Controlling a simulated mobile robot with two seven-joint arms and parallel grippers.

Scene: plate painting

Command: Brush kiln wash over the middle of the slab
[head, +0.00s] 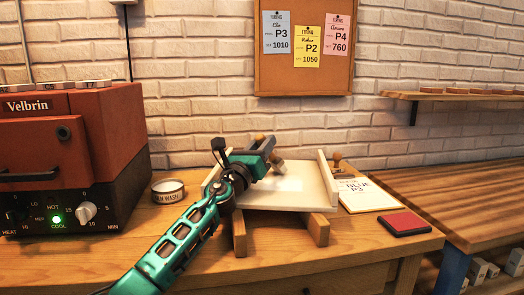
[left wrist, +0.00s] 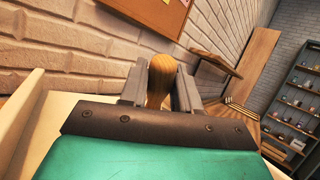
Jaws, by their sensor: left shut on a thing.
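The pale slab (head: 300,200) lies on wooden supports on the table, with a raised strip along each side. A bright white patch shows on its middle. The round tin of kiln wash (head: 168,190) stands left of the slab. My left gripper (head: 270,155) is over the back part of the slab, shut on the wooden brush handle (head: 260,138). The handle (left wrist: 160,78) also shows between the two jaws in the left wrist view. The brush's lower end is partly hidden by the gripper, and I cannot tell whether it touches the slab. My right gripper is out of view.
A red kiln (head: 50,135) stands at the left. A wooden-handled stamp (head: 338,163), a card (head: 368,196) and a red ink pad (head: 405,223) are right of the slab. A corkboard (head: 303,75) with notes hangs behind. The front left of the table is clear apart from my arm.

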